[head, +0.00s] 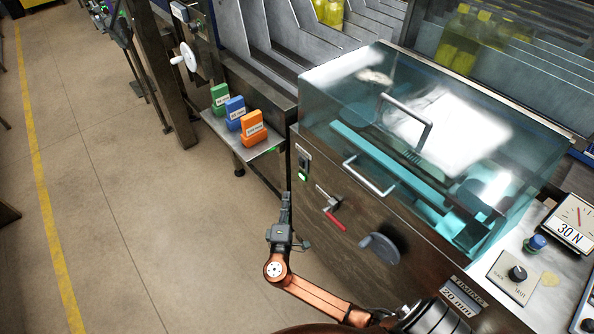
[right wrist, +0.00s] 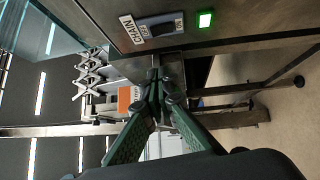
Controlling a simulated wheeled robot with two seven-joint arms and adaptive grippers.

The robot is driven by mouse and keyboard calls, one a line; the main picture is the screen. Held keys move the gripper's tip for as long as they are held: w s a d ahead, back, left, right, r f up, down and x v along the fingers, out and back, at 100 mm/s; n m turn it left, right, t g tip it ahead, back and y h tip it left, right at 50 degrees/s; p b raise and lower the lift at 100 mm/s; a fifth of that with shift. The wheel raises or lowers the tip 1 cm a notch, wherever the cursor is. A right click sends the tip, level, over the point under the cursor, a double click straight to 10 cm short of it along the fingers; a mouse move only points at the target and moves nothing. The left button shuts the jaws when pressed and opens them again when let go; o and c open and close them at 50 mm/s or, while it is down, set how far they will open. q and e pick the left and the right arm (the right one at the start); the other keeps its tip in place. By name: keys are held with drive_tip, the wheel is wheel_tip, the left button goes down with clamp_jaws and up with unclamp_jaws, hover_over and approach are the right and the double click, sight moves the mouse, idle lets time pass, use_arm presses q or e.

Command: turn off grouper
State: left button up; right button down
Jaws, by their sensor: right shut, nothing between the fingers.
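The machine with a clear teal cover (head: 430,130) stands at the right in the head view; no label reading grouper can be made out. A switch plate (head: 303,162) with a green light is on its front face. In the right wrist view the switch (right wrist: 159,27) has a label reading CHAIN, and a lit green light (right wrist: 205,19) is beside it. My right gripper (head: 286,197) is shut and empty, below and left of the switch plate and apart from it. Its fingertips (right wrist: 160,75) show below the switch in the wrist view. My left gripper is out of view.
A red-handled lever (head: 333,217) and a grey crank (head: 381,247) stick out of the front face. Green, blue and orange blocks (head: 252,128) stand on a small shelf (head: 218,129) to the left. Open floor (head: 130,200) lies left.

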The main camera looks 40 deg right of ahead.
drive_tip(key=b, duration=0.1)
approach(301, 164)
drive_tip(key=w+a+r+x, duration=0.1)
drive_tip(key=x, duration=0.6)
drive_tip(key=shift+s+f, duration=0.1)
drive_tip(key=shift+s, duration=0.25)
drive_tip(key=shift+w+a, duration=0.1)
